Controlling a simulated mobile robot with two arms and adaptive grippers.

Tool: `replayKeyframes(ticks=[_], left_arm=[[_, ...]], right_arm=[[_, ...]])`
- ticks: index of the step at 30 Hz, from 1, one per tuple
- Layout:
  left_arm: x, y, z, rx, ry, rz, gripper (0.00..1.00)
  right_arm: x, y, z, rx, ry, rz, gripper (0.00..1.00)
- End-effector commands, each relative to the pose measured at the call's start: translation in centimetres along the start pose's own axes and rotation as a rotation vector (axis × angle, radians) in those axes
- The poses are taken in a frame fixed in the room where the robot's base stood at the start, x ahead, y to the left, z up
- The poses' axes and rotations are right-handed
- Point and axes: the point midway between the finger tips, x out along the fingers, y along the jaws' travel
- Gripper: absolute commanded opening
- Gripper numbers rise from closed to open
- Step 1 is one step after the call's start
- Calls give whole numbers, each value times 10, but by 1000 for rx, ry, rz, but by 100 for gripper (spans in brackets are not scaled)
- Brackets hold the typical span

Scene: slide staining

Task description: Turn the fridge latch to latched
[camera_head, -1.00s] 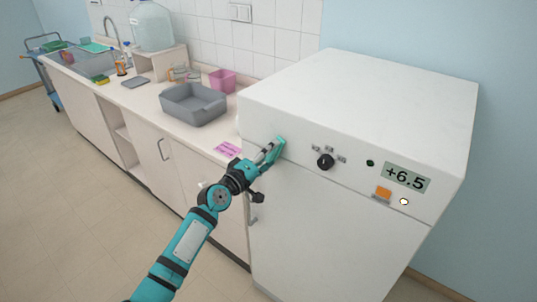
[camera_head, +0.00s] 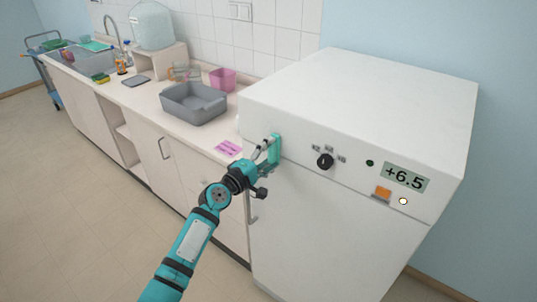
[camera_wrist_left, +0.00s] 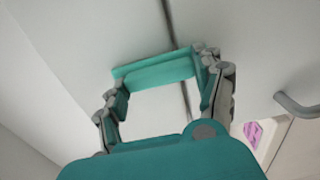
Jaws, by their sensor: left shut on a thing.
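The white fridge (camera_head: 330,225) stands at the right with its door closed. A teal bar, which looks like the fridge latch (camera_head: 276,148), sits upright at the fridge's upper left front, across the seam under the top panel. My left gripper (camera_head: 268,154) is shut on it. In the left wrist view the latch (camera_wrist_left: 155,73) spans between the two fingertips of my left gripper (camera_wrist_left: 160,85), with the dark seam running behind it. The latch's pivot is hidden. My right gripper is not in view.
The fridge panel holds a black knob (camera_head: 325,161), an orange switch (camera_head: 383,193), a lit lamp (camera_head: 403,201) and a display (camera_head: 407,178) reading +6.5. A counter with a grey basin (camera_head: 194,103) and pink cards (camera_head: 228,148) lies left of the fridge. Open floor is at front left.

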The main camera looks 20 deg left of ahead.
Motion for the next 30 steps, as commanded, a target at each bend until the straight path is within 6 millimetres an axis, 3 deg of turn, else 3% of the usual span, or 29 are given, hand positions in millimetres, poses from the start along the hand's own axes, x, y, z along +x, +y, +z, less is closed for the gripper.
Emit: replayKeyframes(ticks=[5,6,11,22,26,30], left_arm=[[0,0,0,-7,1,0,36],[0,0,0,-7,0,0,71],[0,0,0,-5,0,0,92],[-5,-1,0,-3,0,-1,92],[-24,-2,0,-2,0,-2,92],[-55,-2,0,-1,0,-3,92]], right_arm=[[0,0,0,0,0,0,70],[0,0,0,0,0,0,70],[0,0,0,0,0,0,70],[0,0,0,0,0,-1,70],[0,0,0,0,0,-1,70],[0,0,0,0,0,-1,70]])
